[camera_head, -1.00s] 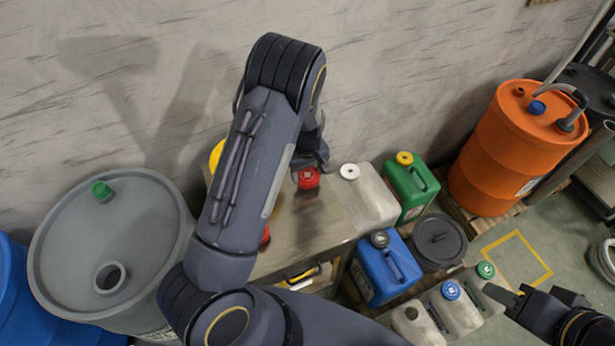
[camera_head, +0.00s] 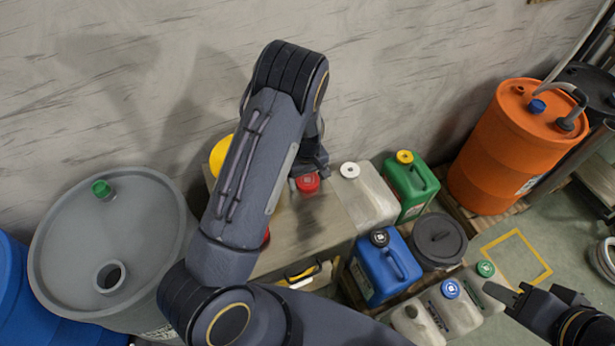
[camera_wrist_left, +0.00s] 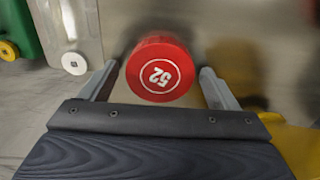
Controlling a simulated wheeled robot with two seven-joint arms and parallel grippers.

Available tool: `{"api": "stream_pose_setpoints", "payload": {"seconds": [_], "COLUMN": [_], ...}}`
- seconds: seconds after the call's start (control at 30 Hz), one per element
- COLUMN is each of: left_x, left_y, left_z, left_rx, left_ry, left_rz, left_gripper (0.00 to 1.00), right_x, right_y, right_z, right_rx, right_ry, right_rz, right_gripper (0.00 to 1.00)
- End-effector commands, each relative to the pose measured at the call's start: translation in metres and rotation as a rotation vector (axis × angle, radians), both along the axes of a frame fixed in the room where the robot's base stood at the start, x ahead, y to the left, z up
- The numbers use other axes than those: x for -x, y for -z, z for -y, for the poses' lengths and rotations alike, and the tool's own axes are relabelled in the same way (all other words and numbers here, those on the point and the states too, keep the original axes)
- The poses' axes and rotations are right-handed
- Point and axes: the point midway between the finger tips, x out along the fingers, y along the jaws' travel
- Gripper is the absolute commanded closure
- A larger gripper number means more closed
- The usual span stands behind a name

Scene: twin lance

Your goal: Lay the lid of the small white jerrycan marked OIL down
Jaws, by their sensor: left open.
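A red cap marked 52 (camera_head: 308,182) is at the metal table. It also shows in the left wrist view (camera_wrist_left: 160,72), between the two fingers of my left gripper (camera_wrist_left: 158,85), which is open with a gap on each side. In the head view my left gripper (camera_head: 309,172) is partly hidden by its own arm. Three small white jerrycans stand at the front right: one with a bare opening (camera_head: 412,322), one with a blue cap (camera_head: 455,312), one with a green cap (camera_head: 487,296). I cannot read OIL on any. My right gripper (camera_head: 515,296) is beside the green-capped one.
A grey drum (camera_head: 145,240) stands left, an orange drum (camera_head: 510,150) right.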

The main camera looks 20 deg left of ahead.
Motion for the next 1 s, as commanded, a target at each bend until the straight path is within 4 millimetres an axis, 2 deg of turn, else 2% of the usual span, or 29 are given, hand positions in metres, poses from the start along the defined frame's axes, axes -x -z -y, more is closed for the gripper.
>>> {"api": "stream_pose_setpoints", "payload": {"seconds": [0.17, 0.4, 0.6, 0.77, 0.87, 1.0], "left_x": [-0.002, -0.001, -0.001, 0.0, 0.005, 0.028], "left_y": [-0.017, -0.069, -0.105, -0.12, -0.13, -0.161], "left_z": [0.0, 0.001, 0.001, 0.0, 0.0, -0.001], "left_rx": [0.0, 0.002, 0.001, 0.002, 0.029, 0.133], "left_ry": [0.001, 0.0, 0.001, 0.0, 0.003, 0.035], "left_rz": [0.006, 0.006, 0.004, 0.002, 0.009, 0.044], "left_gripper": [0.18, 0.18, 0.18, 0.18, 0.18, 0.18], "right_x": [0.0, 0.0, 0.0, 0.0, 0.0, 0.0], "right_y": [0.0, 0.006, 0.008, 0.008, 0.008, 0.008], "right_z": [0.0, 0.0, 0.0, 0.0, 0.0, 0.0], "right_rx": [0.0, 0.0, 0.0, 0.0, 0.0, 0.0], "right_ry": [0.0, 0.0, 0.0, 0.0, 0.0, 0.0], "right_rz": [0.0, 0.0, 0.0, 0.0, 0.0, 0.0], "right_gripper": [0.64, 0.64, 0.64, 0.64, 0.64, 0.64]}}
